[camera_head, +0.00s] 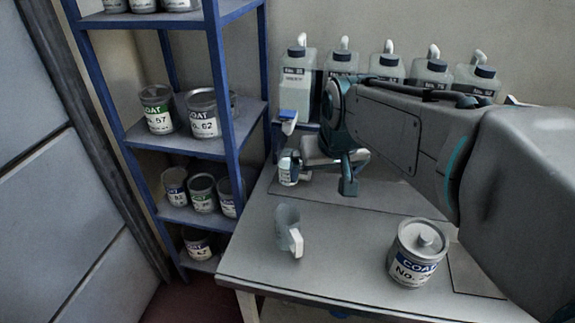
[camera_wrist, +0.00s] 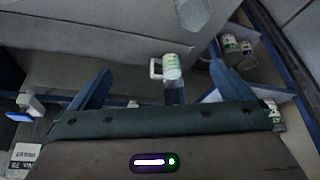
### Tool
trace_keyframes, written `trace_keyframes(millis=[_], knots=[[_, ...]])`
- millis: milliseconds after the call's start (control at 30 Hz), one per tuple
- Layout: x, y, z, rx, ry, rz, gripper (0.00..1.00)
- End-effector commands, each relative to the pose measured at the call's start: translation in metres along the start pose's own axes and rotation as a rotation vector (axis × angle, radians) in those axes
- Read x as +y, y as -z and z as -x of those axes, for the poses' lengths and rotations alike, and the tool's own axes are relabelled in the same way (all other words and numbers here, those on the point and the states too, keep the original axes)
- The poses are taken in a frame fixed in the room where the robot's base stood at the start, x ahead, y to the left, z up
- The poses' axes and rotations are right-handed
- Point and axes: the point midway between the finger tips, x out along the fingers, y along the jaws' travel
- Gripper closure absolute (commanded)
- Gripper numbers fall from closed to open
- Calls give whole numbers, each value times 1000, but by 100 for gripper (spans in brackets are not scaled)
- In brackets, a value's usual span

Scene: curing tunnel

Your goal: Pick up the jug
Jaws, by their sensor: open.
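Two vessels could be the jug; I cannot tell which one is meant. A clear, pale jug (camera_head: 287,226) with a white handle stands upright near the table's front left. Part of a clear vessel, likely the same one, shows at the top edge of the wrist view (camera_wrist: 193,12). A small labelled white container (camera_head: 288,168) stands farther back; in the wrist view what looks like it (camera_wrist: 172,67) has a white loop handle and shows between the fingers. My gripper (camera_head: 325,150) is open and empty above the table's back left, beside the small container. The fingers (camera_wrist: 160,85) are spread wide.
A large COAT can (camera_head: 416,254) stands at the table's front right. Several capped bottles (camera_head: 342,68) line the back wall, partly behind my arm. A blue rack (camera_head: 225,100) with paint cans (camera_head: 157,108) stands close on the left. The table (camera_head: 335,250) between jug and can is clear.

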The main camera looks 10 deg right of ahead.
Motion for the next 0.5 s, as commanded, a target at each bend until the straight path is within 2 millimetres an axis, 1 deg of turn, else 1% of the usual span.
trace_keyframes(millis=[33,100,200,333,400,500], knots=[[-3,16,-34,15,3,5,0],[-6,45,-55,45,4,8,0],[-7,80,-85,82,3,8,0],[-9,113,-113,119,0,8,0],[-9,125,-122,133,-2,8,0],[-9,135,-130,144,-4,7,0]])
